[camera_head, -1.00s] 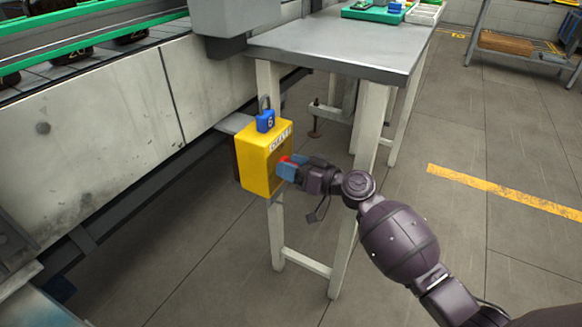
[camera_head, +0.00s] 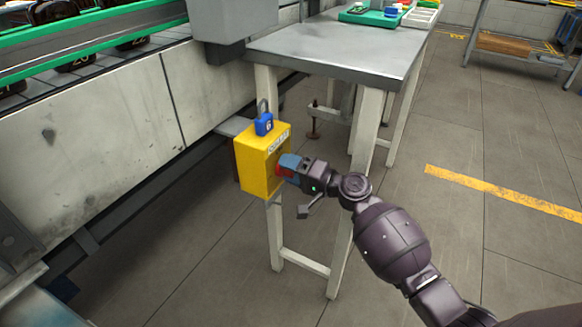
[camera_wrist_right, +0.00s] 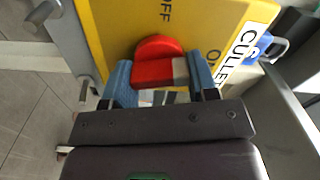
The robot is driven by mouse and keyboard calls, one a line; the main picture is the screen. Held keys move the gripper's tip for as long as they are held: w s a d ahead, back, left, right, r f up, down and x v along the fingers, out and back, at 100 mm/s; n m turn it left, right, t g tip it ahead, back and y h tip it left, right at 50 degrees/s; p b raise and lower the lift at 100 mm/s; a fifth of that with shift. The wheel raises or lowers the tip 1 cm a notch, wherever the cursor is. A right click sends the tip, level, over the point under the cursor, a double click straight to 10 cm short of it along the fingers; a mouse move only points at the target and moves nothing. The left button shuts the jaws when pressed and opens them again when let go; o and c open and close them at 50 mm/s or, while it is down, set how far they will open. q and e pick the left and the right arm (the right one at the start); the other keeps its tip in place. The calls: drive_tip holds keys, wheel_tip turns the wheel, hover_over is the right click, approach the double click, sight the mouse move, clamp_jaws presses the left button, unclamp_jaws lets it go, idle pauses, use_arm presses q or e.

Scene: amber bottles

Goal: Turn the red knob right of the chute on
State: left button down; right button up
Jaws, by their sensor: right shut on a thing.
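The red knob (camera_wrist_right: 158,66) sits on the face of a yellow box (camera_head: 258,178) labelled "CULLET". In the right wrist view the box (camera_wrist_right: 120,28) shows the word "OFF" and part of another word starting with "O". My right gripper (camera_head: 285,168) is at the front of the box, shut on the knob. In the wrist view its blue fingertips (camera_wrist_right: 160,80) lie on both sides of the knob. The knob has a pale mark on one part. In the head view the fingers mostly hide the knob. My left gripper is not in view. No chute is clearly identifiable.
A blue padlock (camera_head: 263,124) stands on top of the yellow box. A grey-topped table (camera_head: 335,50) with pale legs is behind it. A conveyor with a green rail (camera_head: 95,42) runs at the left. The floor at the right is open.

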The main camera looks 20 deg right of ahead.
drive_tip(key=m, duration=0.3)
drive_tip(key=shift+p, duration=0.4)
drive_tip(key=shift+f+m, duration=0.1)
drive_tip(key=shift+m, duration=0.2)
drive_tip(key=o, duration=0.9)
drive_tip(key=shift+s, duration=0.1)
